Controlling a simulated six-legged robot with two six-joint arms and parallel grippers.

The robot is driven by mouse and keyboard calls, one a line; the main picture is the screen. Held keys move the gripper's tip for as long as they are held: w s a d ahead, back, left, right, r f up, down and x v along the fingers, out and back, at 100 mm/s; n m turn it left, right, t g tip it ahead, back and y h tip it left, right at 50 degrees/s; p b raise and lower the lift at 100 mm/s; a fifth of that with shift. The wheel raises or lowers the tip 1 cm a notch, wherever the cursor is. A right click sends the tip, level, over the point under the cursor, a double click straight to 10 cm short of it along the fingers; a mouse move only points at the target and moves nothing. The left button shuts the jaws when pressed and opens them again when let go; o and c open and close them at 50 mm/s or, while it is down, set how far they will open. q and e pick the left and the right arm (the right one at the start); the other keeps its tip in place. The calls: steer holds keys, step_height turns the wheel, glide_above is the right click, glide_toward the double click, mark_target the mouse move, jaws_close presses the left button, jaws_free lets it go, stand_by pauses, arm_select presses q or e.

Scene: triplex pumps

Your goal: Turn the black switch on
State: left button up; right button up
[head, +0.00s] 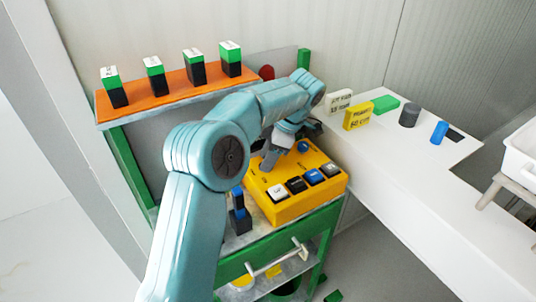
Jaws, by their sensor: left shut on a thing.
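A yellow control box (295,207) sits on a green-framed cart. My left arm comes in from the left and arches over to the box. My right gripper is out of view.
An orange shelf (180,92) holds several green-and-black blocks behind my arm. A white table (400,160) at right carries a yellow block (357,117), a green block (385,104), a dark grey cylinder (409,115) and a blue cylinder (439,132). A blue-and-black part (240,217) stands left of the box.

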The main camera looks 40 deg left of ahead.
arm_select(q)
steer(key=shift+r, duration=0.1)
steer(key=o, duration=1.1)
steer(key=shift+c, duration=0.2)
steer(key=p+v, duration=0.8)
steer(key=v, duration=0.8)
steer(key=shift+r+p, duration=0.15)
steer(key=shift+p, duration=0.2)
